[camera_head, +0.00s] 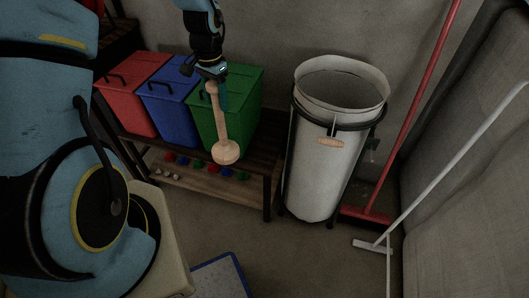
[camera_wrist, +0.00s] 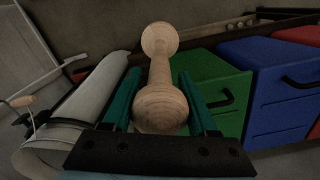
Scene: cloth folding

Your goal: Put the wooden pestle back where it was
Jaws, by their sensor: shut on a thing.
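The wooden pestle (camera_head: 222,130) is light wood with a rounded knob at each end and a thinner shaft. My gripper (camera_head: 211,82) is shut on its upper end. The pestle hangs down, slightly tilted, in front of the green bin (camera_head: 242,97) in the head view. In the wrist view the pestle (camera_wrist: 160,75) lies between the two green fingers of my gripper (camera_wrist: 158,95), its far knob pointing away. The held end partly hides the fingertips in the head view.
A red bin (camera_head: 130,90) and a blue bin (camera_head: 167,103) stand beside the green one on a dark rack. A tall white hamper (camera_head: 315,170) stands right of it. A red broom (camera_head: 420,95) and a white squeegee (camera_head: 440,160) lean at the right. Several small coloured items lie on the lower shelf (camera_head: 190,184).

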